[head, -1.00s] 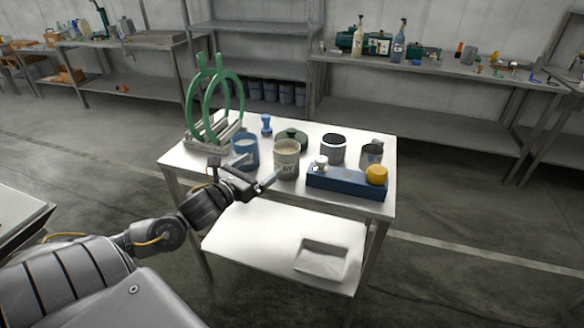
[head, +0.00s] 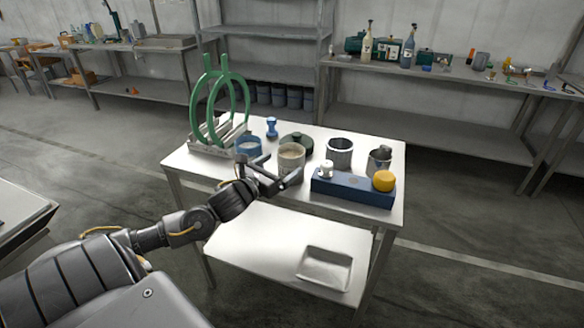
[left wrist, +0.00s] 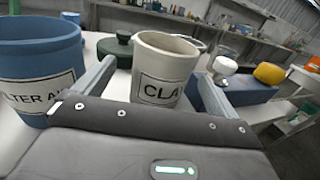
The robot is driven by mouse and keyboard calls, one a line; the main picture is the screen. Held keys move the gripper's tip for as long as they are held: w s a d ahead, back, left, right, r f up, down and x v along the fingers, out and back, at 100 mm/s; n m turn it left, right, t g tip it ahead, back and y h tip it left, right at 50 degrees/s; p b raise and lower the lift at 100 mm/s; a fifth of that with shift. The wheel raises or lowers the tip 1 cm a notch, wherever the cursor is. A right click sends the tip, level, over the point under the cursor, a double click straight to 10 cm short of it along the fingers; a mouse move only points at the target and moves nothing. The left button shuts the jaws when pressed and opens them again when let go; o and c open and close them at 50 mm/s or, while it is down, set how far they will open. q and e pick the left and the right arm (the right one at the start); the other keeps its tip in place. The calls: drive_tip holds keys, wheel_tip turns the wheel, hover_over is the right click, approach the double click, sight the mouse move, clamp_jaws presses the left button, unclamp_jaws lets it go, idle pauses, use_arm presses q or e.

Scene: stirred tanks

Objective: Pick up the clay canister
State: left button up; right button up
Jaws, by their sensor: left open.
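The clay canister (head: 291,155) is a cream, open-topped pot standing upright on the white table. In the left wrist view the canister (left wrist: 162,68) shows a label reading "CLA", the rest of it cut off. My left gripper (head: 282,172) is open at the front of the canister. In the left wrist view its two fingers (left wrist: 153,92) point toward the canister, one to each side of it. I cannot tell whether they touch it. My right gripper is not in view.
A blue filter canister (left wrist: 38,68) stands close left of the clay canister. A dark green lidded pot (head: 297,141) is behind it. A blue block (head: 352,190) with white and yellow knobs is at right. A green-hooped rack (head: 217,135) stands at the table's left.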

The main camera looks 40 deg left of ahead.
sight(299, 154)
use_arm(q)
drive_tip(key=w, duration=0.1)
drive_tip(key=w+p, duration=0.1)
drive_tip(key=w, duration=0.3)
drive_tip(key=shift+d+f, duration=0.15)
drive_tip(key=shift+f, duration=0.1)
drive_tip(key=shift+w, duration=0.15)
drive_tip(key=shift+f, duration=0.1)
drive_tip(key=c, duration=1.3)
drive_tip(key=shift+c, duration=0.4)
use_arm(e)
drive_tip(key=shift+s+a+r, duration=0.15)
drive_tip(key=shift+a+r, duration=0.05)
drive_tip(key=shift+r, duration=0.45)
use_arm(q)
drive_tip(key=shift+r, duration=0.2)
